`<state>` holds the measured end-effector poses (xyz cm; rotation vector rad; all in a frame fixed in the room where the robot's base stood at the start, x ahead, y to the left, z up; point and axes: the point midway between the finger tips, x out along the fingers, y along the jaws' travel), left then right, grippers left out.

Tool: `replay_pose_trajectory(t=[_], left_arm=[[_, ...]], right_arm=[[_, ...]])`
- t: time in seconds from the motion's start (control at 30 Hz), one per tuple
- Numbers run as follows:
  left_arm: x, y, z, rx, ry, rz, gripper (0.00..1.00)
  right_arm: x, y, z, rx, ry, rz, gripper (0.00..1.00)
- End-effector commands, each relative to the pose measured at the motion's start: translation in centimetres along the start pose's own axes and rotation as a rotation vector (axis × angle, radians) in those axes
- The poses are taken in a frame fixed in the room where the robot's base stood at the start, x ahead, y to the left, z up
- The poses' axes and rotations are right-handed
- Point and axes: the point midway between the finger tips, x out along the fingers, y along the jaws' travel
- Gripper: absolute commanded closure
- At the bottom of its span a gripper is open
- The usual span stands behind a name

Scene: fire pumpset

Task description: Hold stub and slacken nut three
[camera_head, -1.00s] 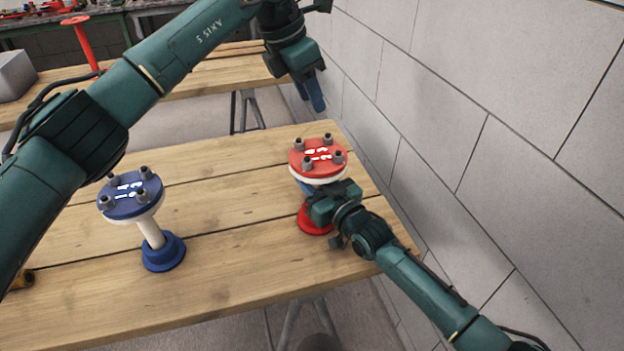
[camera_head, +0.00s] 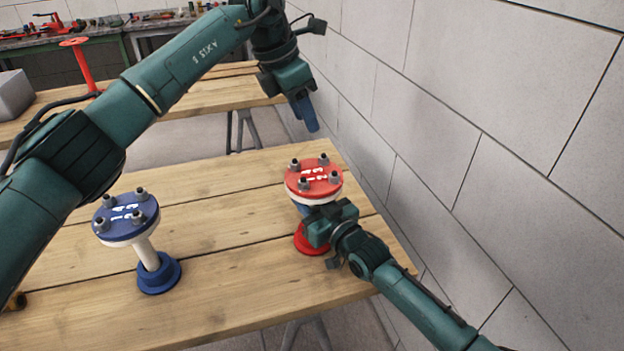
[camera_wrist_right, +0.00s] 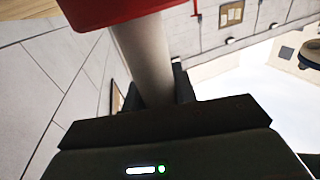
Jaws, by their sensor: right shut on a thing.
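The red stub stands upright near the right edge of the wooden table. It has a red top plate (camera_head: 314,178) with white numbers and several grey nuts, and a red foot (camera_head: 316,240). I cannot clearly read which number belongs to which nut. My right gripper (camera_head: 308,212) is shut on the stub's pale stem, just under the plate. The stem (camera_wrist_right: 146,60) also shows between the fingers in the right wrist view. My left gripper (camera_head: 307,113) hangs above and behind the plate, apart from it, with blue fingers pointing down. Its finger gap is hidden.
A blue stub (camera_head: 127,215) with several nuts stands to the left on the same table (camera_head: 215,240). A block wall (camera_head: 480,130) runs close along the right. Another table behind carries a red stand (camera_head: 83,68) and a grey block (camera_head: 14,92).

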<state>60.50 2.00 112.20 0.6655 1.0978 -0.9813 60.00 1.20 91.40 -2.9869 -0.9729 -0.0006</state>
Motion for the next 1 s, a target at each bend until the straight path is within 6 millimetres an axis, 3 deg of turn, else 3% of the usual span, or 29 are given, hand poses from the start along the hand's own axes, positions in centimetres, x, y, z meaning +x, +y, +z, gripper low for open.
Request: replay_pose_trajectory(t=[0.3,0.47,0.67,1.0], left_arm=[[-2.1,1.6,-0.1,0.295,-0.023,-0.101,0.61],[-2.2,1.8,-0.1,0.371,-0.039,-0.125,0.61],[0.2,1.4,-0.1,0.381,-0.041,-0.130,0.61],[6.8,0.5,0.1,0.379,-0.041,-0.130,0.61]], right_arm=[[0.0,0.0,0.1,0.000,-0.002,0.000,1.00],[0.0,0.0,0.1,0.000,-0.002,0.000,1.00],[0.0,0.0,0.1,0.000,-0.002,0.000,1.00],[0.0,0.0,0.1,0.000,-0.002,0.000,1.00]])
